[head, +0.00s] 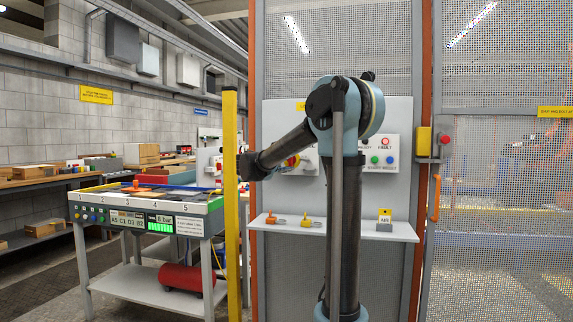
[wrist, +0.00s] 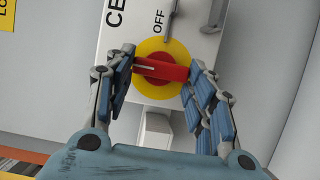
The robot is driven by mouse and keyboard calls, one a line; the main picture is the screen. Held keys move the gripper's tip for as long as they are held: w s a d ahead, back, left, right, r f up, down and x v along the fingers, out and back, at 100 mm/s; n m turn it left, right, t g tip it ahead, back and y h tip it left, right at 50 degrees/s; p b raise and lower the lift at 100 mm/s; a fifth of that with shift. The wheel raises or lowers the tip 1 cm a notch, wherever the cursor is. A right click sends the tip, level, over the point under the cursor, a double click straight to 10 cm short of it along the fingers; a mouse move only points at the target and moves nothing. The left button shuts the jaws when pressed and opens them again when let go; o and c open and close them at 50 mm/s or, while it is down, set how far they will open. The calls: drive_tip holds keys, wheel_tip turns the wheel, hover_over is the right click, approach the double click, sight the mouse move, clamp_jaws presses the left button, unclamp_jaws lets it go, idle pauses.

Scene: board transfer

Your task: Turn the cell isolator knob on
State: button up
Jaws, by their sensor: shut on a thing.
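The cell isolator knob (wrist: 170,69) is a red bar handle on a round yellow plate (wrist: 162,93), mounted on a pale box (wrist: 126,40). Its red bar lies nearly level across the wrist view, with a pale line on its left half. The word OFF shows just above the yellow plate. My gripper (wrist: 160,67) has its blue-grey fingers on both ends of the red bar and is shut on it. In the head view a part of the red and yellow knob (head: 291,161) shows beside my forearm; the fingers are hidden there.
A panel with lamps and buttons (head: 380,152) is right of my arm. A yellow post (head: 230,200) stands close left of the knob. A mesh gate (head: 505,200) is at right.

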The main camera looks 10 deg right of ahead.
drive_tip(key=shift+a+f, duration=0.1)
drive_tip(key=shift+f, duration=0.05)
idle(0.3)
drive_tip(key=o, duration=1.1)
drive_tip(key=shift+c, duration=0.2)
drive_tip(key=v, duration=1.2)
